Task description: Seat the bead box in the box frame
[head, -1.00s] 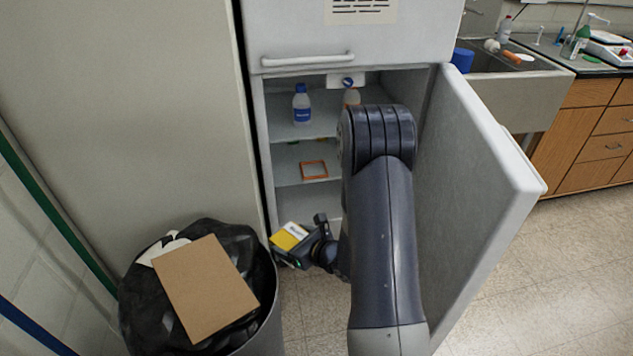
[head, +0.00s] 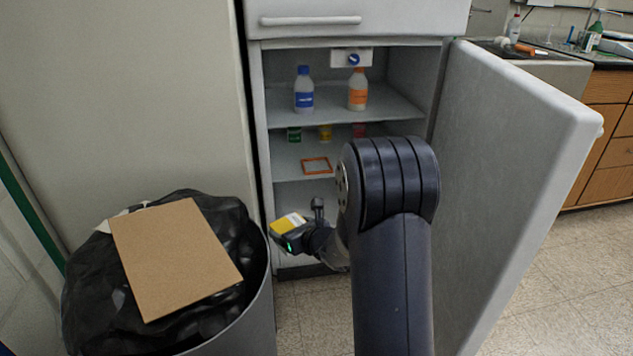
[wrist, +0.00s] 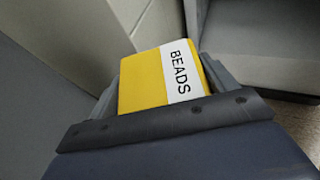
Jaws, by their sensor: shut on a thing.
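The bead box (wrist: 150,82) is yellow with a white band reading BEADS. My gripper (wrist: 170,85) is shut on it, with one finger along each side in the wrist view. In the head view the bead box (head: 287,224) and my gripper (head: 290,232) are low, in front of the open fridge and below the shelf with the frame. The box frame (head: 317,165) is a thin orange rectangle lying on the middle shelf. It looks empty. My arm covers part of the fridge's right side.
The fridge door (head: 515,160) stands open to the right. A blue-labelled bottle (head: 304,92) and an orange-labelled bottle (head: 357,92) stand on the upper shelf. Small green, yellow and red containers stand behind the frame. A bin (head: 240,320) with cardboard (head: 175,255) on top is at left.

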